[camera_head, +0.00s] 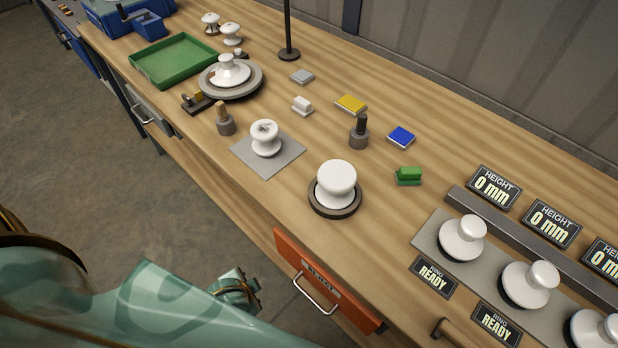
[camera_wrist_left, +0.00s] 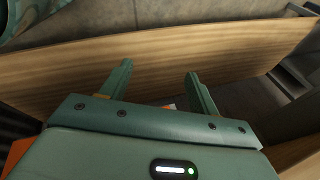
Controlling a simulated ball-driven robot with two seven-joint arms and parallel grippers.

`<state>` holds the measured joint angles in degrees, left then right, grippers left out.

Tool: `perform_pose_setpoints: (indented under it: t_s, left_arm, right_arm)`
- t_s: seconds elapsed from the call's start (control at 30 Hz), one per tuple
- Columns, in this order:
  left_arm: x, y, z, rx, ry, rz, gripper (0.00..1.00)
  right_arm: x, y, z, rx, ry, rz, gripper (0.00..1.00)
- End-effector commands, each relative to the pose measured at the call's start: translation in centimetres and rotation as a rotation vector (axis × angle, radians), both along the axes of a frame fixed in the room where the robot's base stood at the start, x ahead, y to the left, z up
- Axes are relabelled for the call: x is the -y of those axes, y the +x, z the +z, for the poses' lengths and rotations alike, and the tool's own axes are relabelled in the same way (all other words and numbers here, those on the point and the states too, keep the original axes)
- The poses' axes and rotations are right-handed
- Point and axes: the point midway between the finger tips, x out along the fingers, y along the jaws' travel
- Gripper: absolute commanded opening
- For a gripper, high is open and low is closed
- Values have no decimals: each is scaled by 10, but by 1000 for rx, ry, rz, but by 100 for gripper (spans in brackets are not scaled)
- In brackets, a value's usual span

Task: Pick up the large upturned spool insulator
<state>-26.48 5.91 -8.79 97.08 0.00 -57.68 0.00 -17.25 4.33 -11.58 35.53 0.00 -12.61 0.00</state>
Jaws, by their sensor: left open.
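A large white spool insulator (camera_head: 336,180), wide rounded end up, stands upright on a dark round ring (camera_head: 348,209) near the bench's front edge in the head view. A smaller white spool (camera_head: 265,139) stands on a grey square mat (camera_head: 285,158) to its left. My left gripper (camera_wrist_left: 158,86) is open and empty in the left wrist view, its two fingers apart in front of the wooden bench edge. No insulator shows in that view. In the head view my left arm is low in front of the bench, apart from the spool. My right gripper is not in view.
A row of white insulators (camera_head: 528,284) stands on a grey plate at right, beside height displays (camera_head: 494,187). A green block (camera_head: 408,176), a dark-topped post (camera_head: 359,133) and a blue block (camera_head: 401,137) lie behind the spool. An orange drawer (camera_head: 317,279) juts out in front.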

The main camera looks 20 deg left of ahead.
Motion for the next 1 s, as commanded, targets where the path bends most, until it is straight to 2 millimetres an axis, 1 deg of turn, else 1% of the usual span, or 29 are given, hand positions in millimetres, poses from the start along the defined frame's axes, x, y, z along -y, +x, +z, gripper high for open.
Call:
perform_pose_setpoints:
  t_s: [0.03, 0.07, 0.1, 0.17, 0.2, 0.27, 0.3, 0.37, 0.4, 0.47, 0.5, 0.6, 0.67, 0.7, 0.77, 0.8, 0.87, 0.93, 1.0]
  left_arm:
    - [-3, 13, 38, 36, 24, -9, 61]
    - [-5, 18, 56, 52, 41, -14, 61]
    - [-9, 25, 81, 74, 64, -18, 61]
    - [-15, 34, 119, 112, 97, -20, 61]
    - [-19, 39, 143, 140, 119, -17, 61]
    - [-27, 47, 179, 190, 152, -9, 61]
    - [-32, 52, 201, 233, 170, 4, 61]
    - [-40, 62, 234, 315, 191, 26, 61]
    - [-45, 71, 255, 388, 196, 45, 61]
    - [-51, 89, 285, 530, 184, 72, 61]
    - [-52, 102, 300, 630, 158, 82, 61]
    - [-49, 129, 324, 832, 61, 65, 61]
    - [-43, 143, 335, 932, -18, 29, 61]
    - [-37, 152, 341, 990, -82, -6, 61]
    - [-27, 162, 347, 1055, -196, -78, 61]
    - [-19, 167, 349, 1080, -286, -139, 61]
    - [-7, 171, 348, 1073, -429, -243, 61]
    - [5, 168, 339, 994, -590, -357, 61]
    - [10, 159, 326, 867, -712, -438, 61]
  right_arm:
    - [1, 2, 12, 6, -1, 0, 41]
    - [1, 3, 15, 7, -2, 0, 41]
    - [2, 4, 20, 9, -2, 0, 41]
    - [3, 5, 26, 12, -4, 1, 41]
    - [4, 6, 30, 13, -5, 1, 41]
    - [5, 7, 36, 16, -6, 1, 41]
    - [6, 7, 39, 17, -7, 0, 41]
    - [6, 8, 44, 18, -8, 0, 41]
    - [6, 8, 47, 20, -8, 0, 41]
    - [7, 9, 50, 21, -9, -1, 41]
    - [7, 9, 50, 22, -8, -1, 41]
    - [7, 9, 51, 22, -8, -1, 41]
    - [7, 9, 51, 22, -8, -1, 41]
    - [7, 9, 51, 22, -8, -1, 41]
    - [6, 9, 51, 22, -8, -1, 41]
    - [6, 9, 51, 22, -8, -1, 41]
    - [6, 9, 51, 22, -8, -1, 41]
    - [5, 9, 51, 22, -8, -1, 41]
    - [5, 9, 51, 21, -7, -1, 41]
